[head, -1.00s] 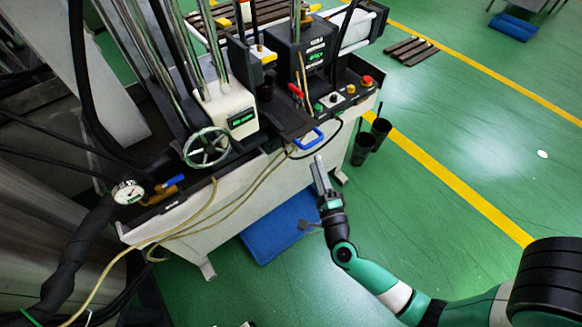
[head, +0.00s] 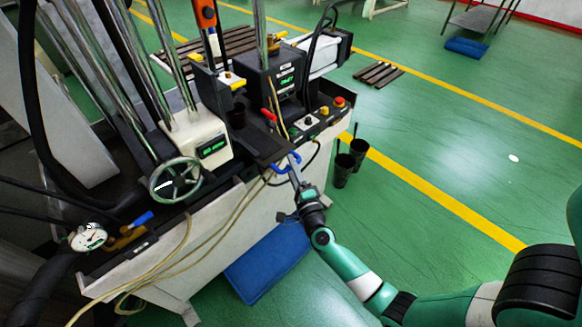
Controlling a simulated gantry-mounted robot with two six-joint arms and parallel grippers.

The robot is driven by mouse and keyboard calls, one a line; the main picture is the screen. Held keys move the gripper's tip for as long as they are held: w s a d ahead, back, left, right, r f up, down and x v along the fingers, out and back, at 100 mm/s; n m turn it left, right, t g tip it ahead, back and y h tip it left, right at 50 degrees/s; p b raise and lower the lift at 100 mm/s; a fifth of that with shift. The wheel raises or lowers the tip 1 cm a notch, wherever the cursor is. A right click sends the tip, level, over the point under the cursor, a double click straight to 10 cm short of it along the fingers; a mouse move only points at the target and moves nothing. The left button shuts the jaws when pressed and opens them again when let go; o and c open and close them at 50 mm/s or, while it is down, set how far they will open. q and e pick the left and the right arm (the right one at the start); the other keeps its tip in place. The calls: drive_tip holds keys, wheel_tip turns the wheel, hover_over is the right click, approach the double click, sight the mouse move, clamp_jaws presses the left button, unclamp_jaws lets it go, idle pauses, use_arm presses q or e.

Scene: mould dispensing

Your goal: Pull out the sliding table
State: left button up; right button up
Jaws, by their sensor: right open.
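The sliding table is a dark plate (head: 262,146) on top of the machine, with a blue handle (head: 279,167) at its front edge. My right gripper (head: 293,165) is at the blue handle, its fingers pointing up towards it from the front. The right gripper is open, with its fingers beside or around the handle; I cannot tell whether they touch it. My left gripper is not in view.
The machine (head: 225,225) has a handwheel (head: 175,177), a gauge (head: 88,237) and a panel with a red button (head: 339,102). Hoses hang along its front. A blue mat (head: 268,262) lies below. Two black bins (head: 343,168) stand right of it.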

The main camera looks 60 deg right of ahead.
drive_tip(key=shift+w+d, duration=0.2)
drive_tip(key=shift+c, duration=0.3)
clamp_jaws()
idle(1.1)
